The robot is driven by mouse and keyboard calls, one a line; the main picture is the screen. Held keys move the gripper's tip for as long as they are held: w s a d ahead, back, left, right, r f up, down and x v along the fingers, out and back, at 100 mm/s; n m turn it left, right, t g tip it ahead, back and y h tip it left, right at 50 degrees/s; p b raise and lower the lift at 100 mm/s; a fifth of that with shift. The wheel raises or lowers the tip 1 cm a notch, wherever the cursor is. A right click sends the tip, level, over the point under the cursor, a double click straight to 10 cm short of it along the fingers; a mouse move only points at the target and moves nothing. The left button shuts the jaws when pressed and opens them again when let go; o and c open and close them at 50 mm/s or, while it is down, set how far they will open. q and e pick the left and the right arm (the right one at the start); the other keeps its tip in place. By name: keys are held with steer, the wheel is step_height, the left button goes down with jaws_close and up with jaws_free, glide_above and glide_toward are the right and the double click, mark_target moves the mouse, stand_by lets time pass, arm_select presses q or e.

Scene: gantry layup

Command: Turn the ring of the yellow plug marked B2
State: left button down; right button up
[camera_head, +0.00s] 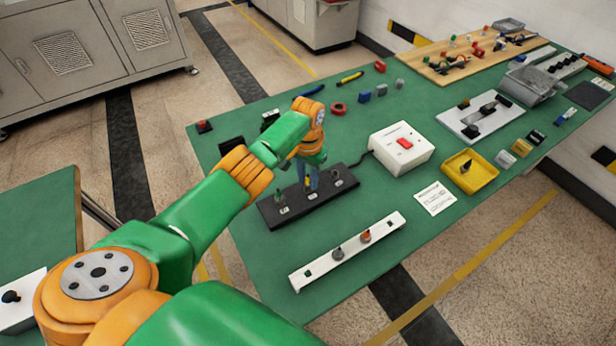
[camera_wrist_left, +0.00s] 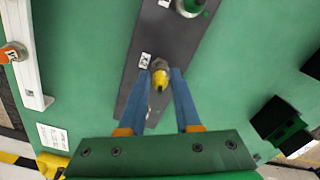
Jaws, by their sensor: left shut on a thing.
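The yellow plug (camera_wrist_left: 161,79) stands on the black strip (camera_head: 265,213), in its middle position. In the head view the plug (camera_head: 308,184) is mostly hidden by my gripper. A small white label (camera_wrist_left: 145,60) lies beside it; its print is too small to read. My left gripper (camera_wrist_left: 161,73) comes down from above, and its two blue fingers are shut on the plug, one on each side. In the head view my left gripper (camera_head: 309,186) is over the middle of the strip. My right gripper is not in view.
A green-topped plug (camera_head: 279,197) and another dark plug (camera_head: 335,173) stand on the same strip, either side. A white box with a red switch (camera_head: 405,143) is to the right. A white bar with connectors (camera_head: 318,265) lies in front, with bare green table between.

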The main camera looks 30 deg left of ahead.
arm_select(q)
steer(key=m, duration=0.6)
stand_by(0.6)
steer(key=c, duration=0.6)
jaws_free()
step_height(320, 180, up, 7)
steer(key=shift+r+p, duration=0.1)
steer(key=shift+p, duration=0.35)
